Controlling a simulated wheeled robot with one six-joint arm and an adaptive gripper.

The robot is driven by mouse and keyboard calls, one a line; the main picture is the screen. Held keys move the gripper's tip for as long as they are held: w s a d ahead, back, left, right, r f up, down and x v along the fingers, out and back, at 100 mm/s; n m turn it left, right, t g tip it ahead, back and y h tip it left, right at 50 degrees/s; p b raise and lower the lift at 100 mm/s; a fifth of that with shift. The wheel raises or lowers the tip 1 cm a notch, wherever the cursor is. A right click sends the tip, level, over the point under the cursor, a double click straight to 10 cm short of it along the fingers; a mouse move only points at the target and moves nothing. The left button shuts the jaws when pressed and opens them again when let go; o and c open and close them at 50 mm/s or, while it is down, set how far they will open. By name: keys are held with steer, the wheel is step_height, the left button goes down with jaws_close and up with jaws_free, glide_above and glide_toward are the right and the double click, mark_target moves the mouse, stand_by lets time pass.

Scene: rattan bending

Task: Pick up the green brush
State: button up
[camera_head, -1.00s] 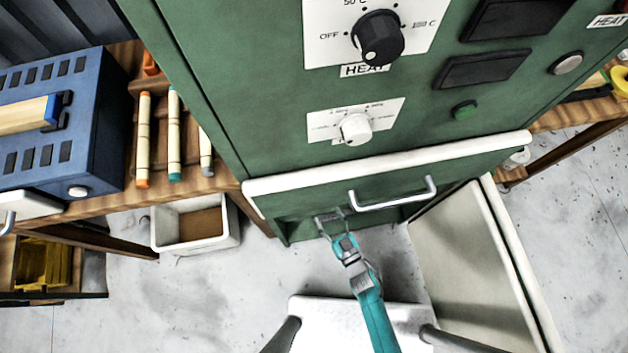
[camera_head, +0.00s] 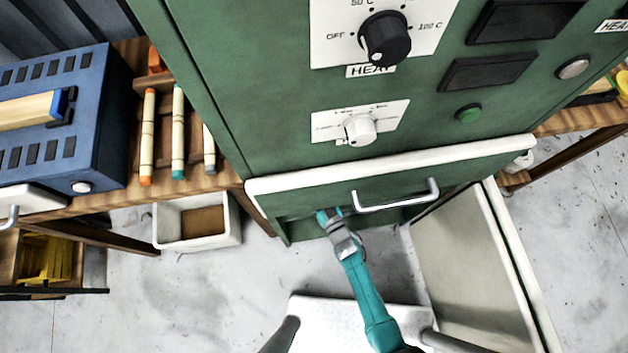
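I see no clear brush shape. A pale rod with teal-green ends (camera_head: 178,132) lies on the wooden rack at the left, between a rod with orange ends (camera_head: 147,137) and a shorter grey-tipped rod (camera_head: 209,150). My gripper (camera_head: 325,216) is at the lower middle, in front of the green machine's lower section and just left of its silver handle. It is well to the right of and below the rods. Its fingers are foreshortened, so their opening cannot be made out.
The green machine (camera_head: 270,110) with dials fills the upper middle. A pale door (camera_head: 465,265) stands open at the lower right. A blue box (camera_head: 95,125) stands at the left on a wooden table. A white bin (camera_head: 232,220) is below the table. Grey floor is free at lower left.

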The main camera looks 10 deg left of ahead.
steer(key=shift+w+a, duration=0.15)
steer(key=shift+w, duration=0.1)
jaws_close()
steer(key=shift+r, duration=5.05)
